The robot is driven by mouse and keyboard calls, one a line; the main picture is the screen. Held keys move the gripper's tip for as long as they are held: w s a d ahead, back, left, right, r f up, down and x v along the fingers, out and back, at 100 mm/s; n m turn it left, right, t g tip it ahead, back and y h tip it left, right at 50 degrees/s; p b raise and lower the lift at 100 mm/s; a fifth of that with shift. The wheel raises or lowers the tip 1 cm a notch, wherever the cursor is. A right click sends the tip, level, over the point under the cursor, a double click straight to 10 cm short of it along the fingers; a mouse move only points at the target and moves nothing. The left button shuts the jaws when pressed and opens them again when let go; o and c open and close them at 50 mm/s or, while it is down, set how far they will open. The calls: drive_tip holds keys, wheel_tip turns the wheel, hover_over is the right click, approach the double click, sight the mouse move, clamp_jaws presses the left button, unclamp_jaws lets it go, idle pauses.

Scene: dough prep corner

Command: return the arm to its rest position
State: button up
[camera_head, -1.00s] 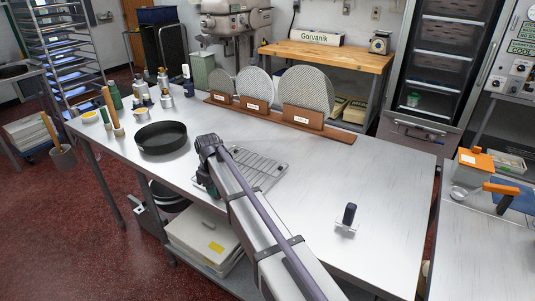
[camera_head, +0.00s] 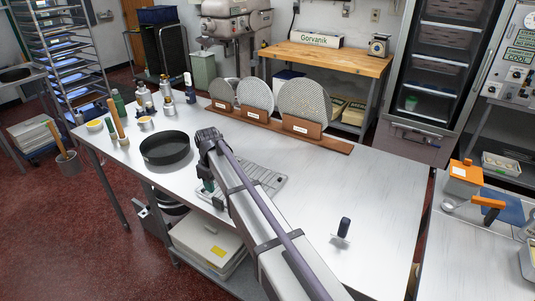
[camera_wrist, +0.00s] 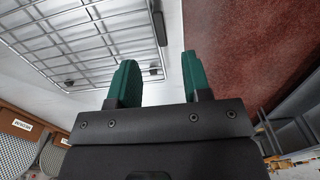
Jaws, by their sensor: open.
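My gripper (camera_wrist: 158,82) shows in the wrist view with two green fingers apart and nothing between them. In the head view my arm reaches over the steel table (camera_head: 375,190), and its far end hides most of the gripper; a bit of green shows at its left side. A wire cooling rack (camera_head: 268,184) lies on the table just right of and below the arm. The rack also shows in the wrist view (camera_wrist: 95,38), to the left of the fingers and apart from them.
A black round pan (camera_head: 165,148) sits left of the arm. Several perforated discs (camera_head: 304,106) stand in a wooden holder behind. A dark-handled scraper (camera_head: 342,230) lies at the right front. Bottles (camera_head: 145,97) and tools crowd the far left. The table's right part is mostly clear.

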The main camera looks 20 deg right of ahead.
drive_tip(key=s+d+m, duration=0.4)
drive_tip(key=s+d, duration=0.2)
drive_tip(key=s, duration=0.7)
drive_tip(key=s+d+r+m, duration=0.1)
drive_tip(key=s+d+m, duration=0.3)
drive_tip(key=s, duration=1)
drive_tip(key=d, duration=0.2)
drive_tip(key=shift+d+r, duration=0.3)
drive_tip(key=shift+d, duration=0.05)
drive_tip(key=shift+s, duration=0.1)
